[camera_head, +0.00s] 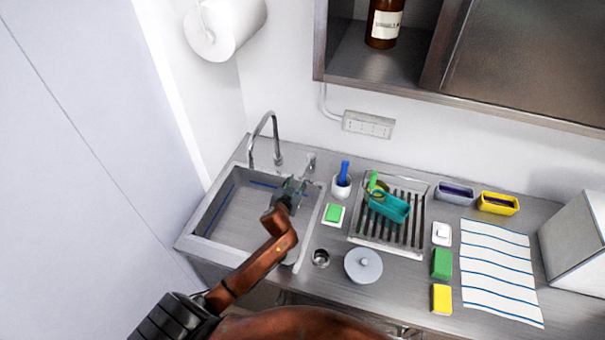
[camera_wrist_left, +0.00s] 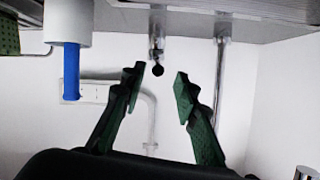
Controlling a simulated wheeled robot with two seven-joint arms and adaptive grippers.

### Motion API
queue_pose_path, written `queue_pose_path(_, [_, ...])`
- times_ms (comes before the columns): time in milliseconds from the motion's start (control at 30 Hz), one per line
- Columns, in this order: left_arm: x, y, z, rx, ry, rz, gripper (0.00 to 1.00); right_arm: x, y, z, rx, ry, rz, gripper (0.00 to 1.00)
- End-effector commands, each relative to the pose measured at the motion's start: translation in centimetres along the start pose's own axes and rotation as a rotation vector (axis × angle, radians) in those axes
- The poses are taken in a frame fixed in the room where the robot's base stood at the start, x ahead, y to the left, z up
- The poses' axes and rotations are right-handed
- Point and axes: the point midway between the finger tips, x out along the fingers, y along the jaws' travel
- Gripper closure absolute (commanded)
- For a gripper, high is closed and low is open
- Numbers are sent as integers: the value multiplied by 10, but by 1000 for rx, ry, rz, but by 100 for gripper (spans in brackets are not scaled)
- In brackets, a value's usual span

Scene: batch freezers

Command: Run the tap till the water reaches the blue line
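The sink (camera_head: 190,236) is on the left of the counter. A blue line (camera_head: 219,212) runs along its inner walls. I see no stream under the spout of the tap (camera_head: 273,130), and no clear water surface in the basin. The tap's handle (camera_head: 310,163) stands right of the spout; in the left wrist view, whose picture is upside down, a dark-ended tap part (camera_wrist_left: 157,68) shows between the fingertips, farther off. My left gripper (camera_head: 294,188) is open and empty over the sink's right side, also seen in the left wrist view (camera_wrist_left: 158,74). My right gripper is out of view.
A white holder with a blue-handled brush (camera_head: 343,174), a green sponge on a dish (camera_head: 334,213) and a drying rack (camera_head: 424,215) stand right of the sink. A grey lid (camera_head: 363,265) lies in front. A cabinet (camera_head: 460,95) overhangs the counter's back.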

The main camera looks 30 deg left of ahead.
Motion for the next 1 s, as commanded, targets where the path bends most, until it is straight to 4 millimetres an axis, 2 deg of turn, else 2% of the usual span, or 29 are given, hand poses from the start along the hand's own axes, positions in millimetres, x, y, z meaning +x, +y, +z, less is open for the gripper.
queue_pose_path(200, [35, 2, -2, 2, 0, 2, 72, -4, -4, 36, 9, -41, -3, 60])
queue_pose_path(267, [43, 2, -1, 1, -1, 2, 72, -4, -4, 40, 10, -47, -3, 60])
queue_pose_path(467, [57, 0, 0, -1, -2, 1, 72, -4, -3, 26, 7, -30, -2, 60])
queue_pose_path(600, [58, 0, 0, -2, -1, 0, 72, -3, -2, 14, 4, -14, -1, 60])
queue_pose_path(767, [58, -1, 0, -2, -2, -1, 72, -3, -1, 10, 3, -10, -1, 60])
queue_pose_path(1000, [58, -1, 0, -1, -2, -1, 88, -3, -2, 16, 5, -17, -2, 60])
